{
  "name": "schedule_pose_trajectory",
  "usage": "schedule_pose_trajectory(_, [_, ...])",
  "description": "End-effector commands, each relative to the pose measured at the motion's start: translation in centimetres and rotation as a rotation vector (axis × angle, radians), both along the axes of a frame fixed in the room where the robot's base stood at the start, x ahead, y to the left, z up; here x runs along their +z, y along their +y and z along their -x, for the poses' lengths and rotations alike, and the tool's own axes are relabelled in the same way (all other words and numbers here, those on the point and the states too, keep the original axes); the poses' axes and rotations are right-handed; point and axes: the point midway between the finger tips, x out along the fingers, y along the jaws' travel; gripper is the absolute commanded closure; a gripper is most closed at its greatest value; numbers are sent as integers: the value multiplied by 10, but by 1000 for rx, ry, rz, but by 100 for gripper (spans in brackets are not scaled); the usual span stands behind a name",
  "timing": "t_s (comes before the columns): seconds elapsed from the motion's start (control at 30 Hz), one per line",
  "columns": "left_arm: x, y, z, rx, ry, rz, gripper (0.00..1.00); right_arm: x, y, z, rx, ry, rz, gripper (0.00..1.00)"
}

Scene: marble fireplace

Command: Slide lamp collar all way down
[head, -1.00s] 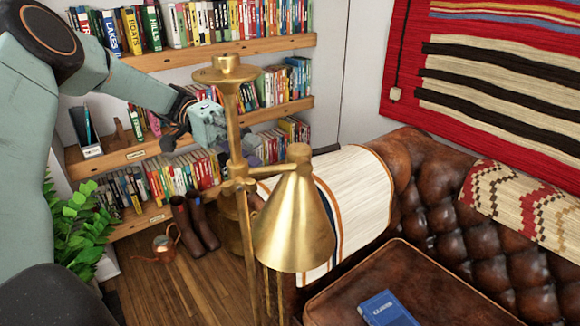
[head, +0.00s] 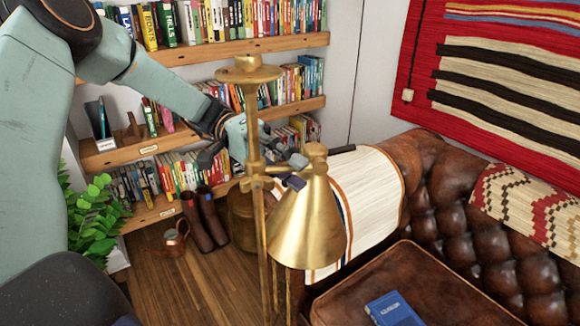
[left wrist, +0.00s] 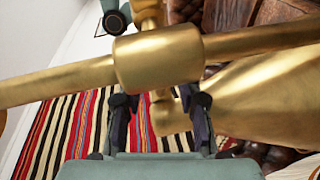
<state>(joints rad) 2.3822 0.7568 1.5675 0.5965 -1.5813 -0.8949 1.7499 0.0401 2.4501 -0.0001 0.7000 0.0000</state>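The brass lamp has an upright pole (head: 251,115) with a round disc near its top. The lamp collar (head: 257,168) sits around the pole partway up, with a conical brass shade (head: 306,228) on its arm. My left gripper (head: 295,171) reaches from behind the pole, with its dark fingertips near the collar and the shade's top. In the left wrist view, the collar (left wrist: 158,57) lies just beyond the fingers of the left gripper (left wrist: 160,102), which are apart. I cannot tell whether they touch the lamp. My right gripper is in no view.
A leather sofa (head: 455,235) with a striped throw (head: 375,205) stands at right. A leather ottoman (head: 430,285) with a blue book (head: 393,308) is in front. Bookshelves (head: 230,47), boots (head: 207,220), a copper watering can (head: 173,243) and a plant (head: 95,220) are behind and left.

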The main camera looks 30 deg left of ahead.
Motion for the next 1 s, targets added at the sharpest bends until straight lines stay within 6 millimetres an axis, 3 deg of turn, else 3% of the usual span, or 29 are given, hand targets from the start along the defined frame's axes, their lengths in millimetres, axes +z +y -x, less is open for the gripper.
schedule_pose_trajectory(0.43, [0, 0, 0, -1, 0, 0, 99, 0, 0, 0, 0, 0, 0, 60])
schedule_pose_trajectory(1.0, [1, 0, 0, 0, -1, 0, 100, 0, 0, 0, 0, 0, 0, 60])
